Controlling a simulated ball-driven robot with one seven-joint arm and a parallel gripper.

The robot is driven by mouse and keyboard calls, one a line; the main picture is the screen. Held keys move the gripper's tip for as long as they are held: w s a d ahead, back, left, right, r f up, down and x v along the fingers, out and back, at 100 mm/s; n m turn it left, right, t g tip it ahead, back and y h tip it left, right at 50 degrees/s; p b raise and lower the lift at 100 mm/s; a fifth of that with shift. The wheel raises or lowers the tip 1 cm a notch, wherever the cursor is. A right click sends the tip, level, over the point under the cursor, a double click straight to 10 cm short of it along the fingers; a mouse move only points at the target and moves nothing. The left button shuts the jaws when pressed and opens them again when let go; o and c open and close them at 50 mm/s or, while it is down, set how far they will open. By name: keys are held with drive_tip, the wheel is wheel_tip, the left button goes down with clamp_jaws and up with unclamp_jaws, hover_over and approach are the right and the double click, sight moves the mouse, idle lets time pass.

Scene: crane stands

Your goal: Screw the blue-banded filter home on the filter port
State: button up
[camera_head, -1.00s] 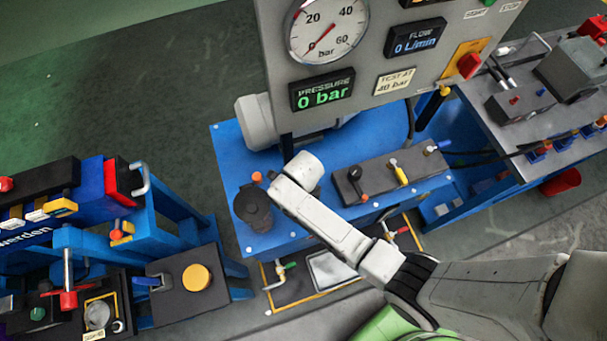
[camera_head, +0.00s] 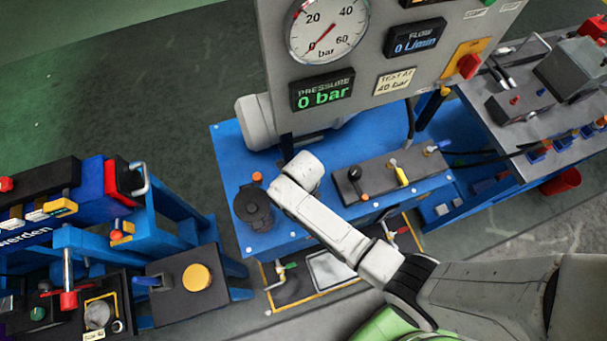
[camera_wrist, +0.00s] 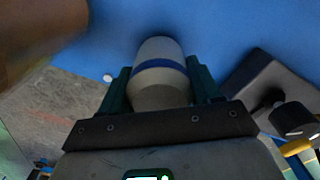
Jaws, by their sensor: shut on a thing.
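The blue-banded filter (camera_wrist: 160,85) is a pale, rounded cylinder with a blue stripe, seen in the middle of the wrist view. My gripper (camera_wrist: 159,76) has its two dark green fingers on either side of it, shut on it. The filter's far end is toward the blue bench top (camera_wrist: 215,25). The filter port is not visible, so I cannot tell how the filter sits on it. In the head view my arm reaches over the blue bench (camera_head: 234,170), and its white end hides the gripper and filter.
A dark round fitting (camera_head: 253,209) and an orange cap (camera_head: 257,177) are left of my arm's end. A valve block (camera_head: 385,178) with coloured handles stands to the right. The gauge panel (camera_head: 375,60) rises behind, its pressure display reading 0 bar. Another blue stand (camera_head: 160,215) is at left.

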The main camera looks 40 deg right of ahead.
drive_tip(key=o, duration=1.3)
drive_tip(key=shift+c, duration=0.6)
drive_tip(key=n, duration=0.5)
drive_tip(key=shift+n, duration=0.3)
drive_tip(key=n, duration=2)
